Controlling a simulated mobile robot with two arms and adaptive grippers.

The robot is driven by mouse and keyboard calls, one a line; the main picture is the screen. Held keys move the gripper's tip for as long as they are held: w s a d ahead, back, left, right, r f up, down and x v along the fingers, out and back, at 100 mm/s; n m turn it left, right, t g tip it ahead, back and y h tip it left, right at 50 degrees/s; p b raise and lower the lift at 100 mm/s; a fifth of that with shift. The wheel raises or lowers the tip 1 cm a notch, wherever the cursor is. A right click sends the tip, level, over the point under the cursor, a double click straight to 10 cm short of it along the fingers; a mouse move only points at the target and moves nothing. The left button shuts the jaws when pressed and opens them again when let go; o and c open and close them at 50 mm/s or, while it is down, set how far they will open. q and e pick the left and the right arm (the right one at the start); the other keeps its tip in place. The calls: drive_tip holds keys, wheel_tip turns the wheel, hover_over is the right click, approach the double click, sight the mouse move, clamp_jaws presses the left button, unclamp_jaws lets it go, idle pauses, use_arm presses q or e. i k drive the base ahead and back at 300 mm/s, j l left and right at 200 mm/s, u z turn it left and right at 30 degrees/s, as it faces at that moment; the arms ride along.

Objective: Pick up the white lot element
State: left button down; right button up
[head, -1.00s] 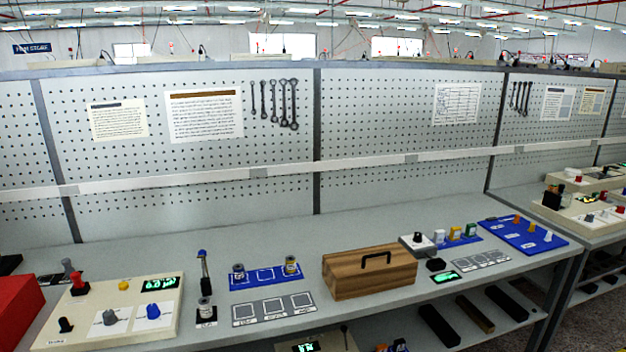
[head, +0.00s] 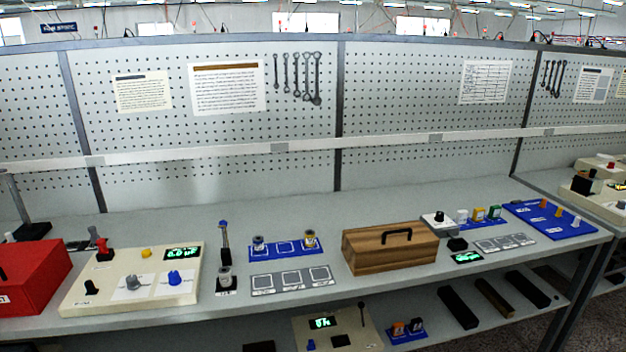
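A small white element (head: 461,216) stands on a blue strip at the right of the workbench, in a row with a yellow element (head: 478,215) and a green element (head: 494,212). A white box with a black knob (head: 438,223) stands just left of it. Another pale, cone-like piece (head: 577,222) is on the large blue board (head: 536,207) farther right. I cannot read any label that marks a lot. Neither of my grippers shows in the head view.
A wooden box with a black handle (head: 390,247) stands mid-bench. Left of it are a blue tray with two spools (head: 284,249), a cream control panel (head: 95,303) and a red box (head: 38,275). A grey strip with square outlines (head: 504,243) lies before the coloured elements.

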sight(224, 273)
drive_tip(key=j+z, duration=1.05)
drive_tip(key=i+j, duration=0.05)
